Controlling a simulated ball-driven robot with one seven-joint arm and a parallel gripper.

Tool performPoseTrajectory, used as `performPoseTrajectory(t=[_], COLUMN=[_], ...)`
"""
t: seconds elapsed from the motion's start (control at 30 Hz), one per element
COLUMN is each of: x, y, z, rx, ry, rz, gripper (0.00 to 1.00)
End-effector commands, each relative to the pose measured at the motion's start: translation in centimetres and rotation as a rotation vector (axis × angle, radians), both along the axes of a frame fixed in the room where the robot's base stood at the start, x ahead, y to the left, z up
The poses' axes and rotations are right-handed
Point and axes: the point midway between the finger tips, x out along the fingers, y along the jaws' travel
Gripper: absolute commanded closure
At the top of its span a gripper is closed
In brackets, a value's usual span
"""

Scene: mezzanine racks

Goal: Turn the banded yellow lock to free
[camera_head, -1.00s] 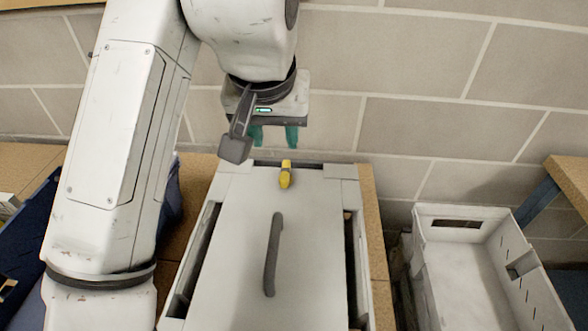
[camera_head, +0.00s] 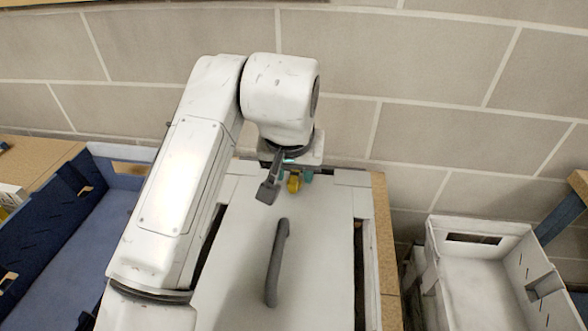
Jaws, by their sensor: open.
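The yellow lock (camera_head: 294,183) is a small knob near the far edge of a pale panel (camera_head: 318,230). A dark band shows on it, though it is too small to make out well. The jaws are open; I cannot tell whether either finger touches the lock. The upper part of the lock is partly hidden by the gripper's body.
A dark curved handle (camera_head: 277,262) stands up from the middle of the panel. A blue crate (camera_head: 75,240) is at the left and a white crate (camera_head: 478,228) at the right. A block wall (camera_head: 440,85) rises close behind the panel.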

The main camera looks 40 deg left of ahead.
Motion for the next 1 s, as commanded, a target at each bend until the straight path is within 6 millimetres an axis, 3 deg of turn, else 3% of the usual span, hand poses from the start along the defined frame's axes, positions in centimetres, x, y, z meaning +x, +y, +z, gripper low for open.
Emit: performPoseTrajectory(t=[0.33, 0.77, 1.0], x=[0.12, 0.11, 0.11], y=[0.06, 0.06, 0.06], z=[-0.35, -0.34, -0.33], rx=[0.000, 0.000, 0.000], ry=[0.000, 0.000, 0.000], rz=[0.000, 0.000, 0.000], gripper=[0.57, 0.99, 1.00])
